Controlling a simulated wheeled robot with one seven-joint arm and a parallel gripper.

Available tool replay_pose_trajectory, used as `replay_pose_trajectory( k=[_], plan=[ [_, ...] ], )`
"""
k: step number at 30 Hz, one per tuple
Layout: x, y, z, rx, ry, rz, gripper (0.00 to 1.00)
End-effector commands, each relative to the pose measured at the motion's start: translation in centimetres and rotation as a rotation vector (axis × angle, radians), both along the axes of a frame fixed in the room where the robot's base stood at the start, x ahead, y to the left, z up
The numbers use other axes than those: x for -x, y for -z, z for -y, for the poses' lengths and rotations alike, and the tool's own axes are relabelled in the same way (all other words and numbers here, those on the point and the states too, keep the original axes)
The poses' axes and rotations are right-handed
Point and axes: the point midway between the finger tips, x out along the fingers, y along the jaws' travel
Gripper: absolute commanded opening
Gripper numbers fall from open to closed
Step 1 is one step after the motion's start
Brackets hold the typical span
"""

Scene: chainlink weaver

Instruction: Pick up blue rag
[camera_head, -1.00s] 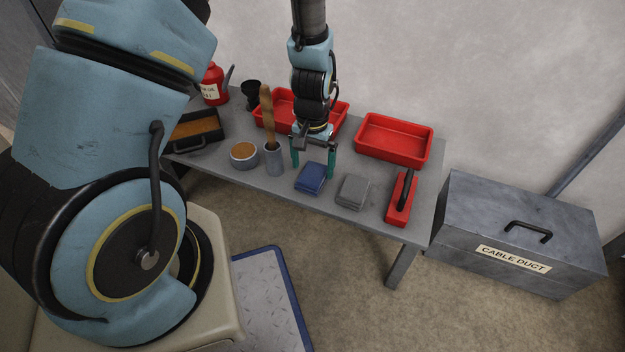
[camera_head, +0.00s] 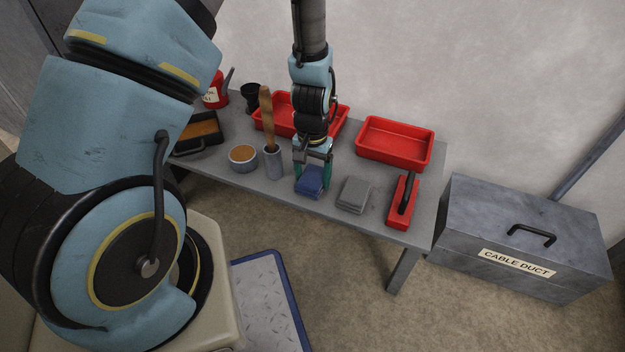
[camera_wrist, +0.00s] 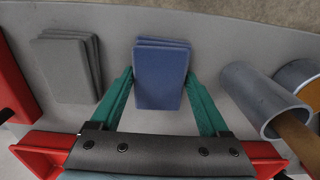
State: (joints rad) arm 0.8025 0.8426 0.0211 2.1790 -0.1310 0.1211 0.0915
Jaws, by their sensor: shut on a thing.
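The blue rag (camera_head: 310,182) is a folded stack near the front edge of the grey table, and it shows large in the wrist view (camera_wrist: 161,76). My gripper (camera_head: 312,176) is lowered over it from above. Its green fingers stand on either side of the rag, and in the wrist view the gripper (camera_wrist: 160,85) is shut on the rag's two sides. The rag appears to be still at table height. Its underside is hidden.
A grey folded rag (camera_head: 354,194) lies just right of the blue one. A metal cup (camera_head: 273,162) with a wooden handle stands close on the left. A red block with a black handle (camera_head: 402,202) lies further right. Red trays (camera_head: 394,142) stand behind.

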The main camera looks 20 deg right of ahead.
Motion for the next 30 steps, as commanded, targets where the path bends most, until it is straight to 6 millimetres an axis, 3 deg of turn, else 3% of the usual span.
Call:
replay_pose_trajectory(
  k=[3,11,24,30],
  plan=[
    [0.0,0.0,0.0,0.0,0.0,0.0,0.24],
    [0.0,-0.4,0.0,0.001,0.0,0.001,0.24],
    [0.0,-8.1,0.1,0.002,0.002,0.002,0.24],
    [0.0,-9.9,0.0,0.001,0.001,0.001,0.24]
  ],
)
